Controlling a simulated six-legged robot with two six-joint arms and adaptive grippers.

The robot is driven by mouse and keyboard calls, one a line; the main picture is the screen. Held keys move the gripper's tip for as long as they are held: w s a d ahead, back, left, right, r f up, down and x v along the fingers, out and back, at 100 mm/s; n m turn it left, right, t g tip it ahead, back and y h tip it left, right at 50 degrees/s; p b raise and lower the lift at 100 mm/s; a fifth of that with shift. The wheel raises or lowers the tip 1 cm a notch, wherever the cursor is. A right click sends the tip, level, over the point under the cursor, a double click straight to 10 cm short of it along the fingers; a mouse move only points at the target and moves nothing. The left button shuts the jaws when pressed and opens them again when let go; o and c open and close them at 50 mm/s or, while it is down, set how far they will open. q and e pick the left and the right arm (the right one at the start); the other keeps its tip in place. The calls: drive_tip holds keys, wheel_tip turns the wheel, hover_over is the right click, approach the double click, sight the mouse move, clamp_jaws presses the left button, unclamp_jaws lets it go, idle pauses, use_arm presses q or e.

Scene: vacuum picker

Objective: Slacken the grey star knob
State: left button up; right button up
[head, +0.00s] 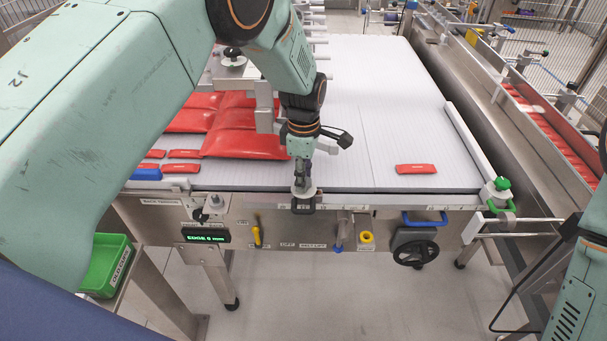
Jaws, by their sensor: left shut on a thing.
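My left gripper (303,180) reaches down to the front edge of the white belt table. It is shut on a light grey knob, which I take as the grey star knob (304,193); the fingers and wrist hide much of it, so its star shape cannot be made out. A black loop-shaped part (303,208) sits just below the knob at the front rail. My right arm shows at the right edge, but its gripper is out of the picture.
Large red pouches (245,143) and small red packs lie left of the gripper; one red pack (416,169) lies right. The front panel carries a green display (206,236), a yellow-handled tool (257,232) and a black handwheel (415,253). A green bin (107,265) stands lower left.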

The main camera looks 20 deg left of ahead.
use_arm(q)
drive_tip(key=shift+w+r+n, duration=0.15)
drive_tip(key=shift+n, duration=0.35)
drive_tip(key=o, duration=1.2)
drive_tip(key=shift+c, duration=0.2)
wheel_tip(320, 180, up, 12)
drive_tip(key=shift+s, duration=0.2)
